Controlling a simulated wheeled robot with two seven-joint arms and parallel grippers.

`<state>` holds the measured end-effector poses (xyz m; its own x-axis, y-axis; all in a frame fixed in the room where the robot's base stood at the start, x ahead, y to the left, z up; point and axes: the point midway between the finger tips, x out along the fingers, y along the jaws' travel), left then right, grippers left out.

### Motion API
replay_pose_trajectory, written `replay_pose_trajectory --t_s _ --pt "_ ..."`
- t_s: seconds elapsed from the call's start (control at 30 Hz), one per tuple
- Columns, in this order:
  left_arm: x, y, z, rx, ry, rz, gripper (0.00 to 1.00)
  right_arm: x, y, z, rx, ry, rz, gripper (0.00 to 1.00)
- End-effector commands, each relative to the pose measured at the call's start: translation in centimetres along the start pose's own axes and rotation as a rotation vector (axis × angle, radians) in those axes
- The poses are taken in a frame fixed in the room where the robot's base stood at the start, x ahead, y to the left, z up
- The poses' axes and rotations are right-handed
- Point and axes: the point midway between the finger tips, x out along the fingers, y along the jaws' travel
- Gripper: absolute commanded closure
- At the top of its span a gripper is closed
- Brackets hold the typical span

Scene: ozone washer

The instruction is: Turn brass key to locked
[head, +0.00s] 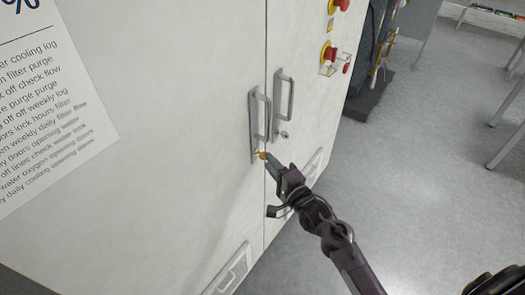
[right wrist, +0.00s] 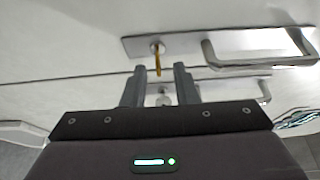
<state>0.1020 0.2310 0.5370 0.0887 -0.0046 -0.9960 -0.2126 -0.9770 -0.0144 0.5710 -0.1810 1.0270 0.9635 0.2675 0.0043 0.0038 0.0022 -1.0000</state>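The brass key (head: 262,155) sits in the lock at the lower end of the left door's handle plate (head: 254,128). In the right wrist view the key (right wrist: 157,60) sticks out of a round lock as a thin upright brass strip. My right gripper (head: 269,160) is at the key, close to the door. In the right wrist view its two fingers (right wrist: 159,72) are apart, one on each side of the key's outer end, with gaps to both. In the head view the fingertips partly hide the key.
The right door's handle (head: 283,104) and its round lock (head: 284,134) are just right of the door seam. Red buttons (head: 330,53) on yellow mounts are further right on the cabinet. A printed notice (head: 45,95) is on the left door. Grey floor (head: 430,180) is open at right.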

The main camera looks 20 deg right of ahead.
Motion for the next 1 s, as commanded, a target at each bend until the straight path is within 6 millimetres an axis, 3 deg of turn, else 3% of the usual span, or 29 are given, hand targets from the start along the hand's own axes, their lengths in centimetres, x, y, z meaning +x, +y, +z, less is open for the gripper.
replay_pose_trajectory --t_s 0.1,0.3,0.63,0.83,1.0 --pt "-0.8 -0.1 0.3 0.001 -0.006 -0.001 0.64 2.0 -0.4 0.0 -0.002 0.001 -0.002 0.74" --pt "-1.2 -0.1 -0.1 0.001 -0.001 -0.002 0.64 3.9 -0.1 0.0 -0.001 0.001 0.001 0.74" --pt "-1.2 -0.2 -0.6 0.001 0.008 -0.002 0.64 4.3 0.1 0.0 -0.002 0.001 0.002 0.74" --pt "-1.2 -0.2 -0.6 0.001 0.008 -0.002 0.64 4.3 0.1 0.0 -0.002 0.001 0.002 1.00" --pt "-1.2 -0.2 -0.6 0.001 0.008 -0.002 0.64 4.2 0.1 0.0 -0.002 0.001 0.002 1.00"
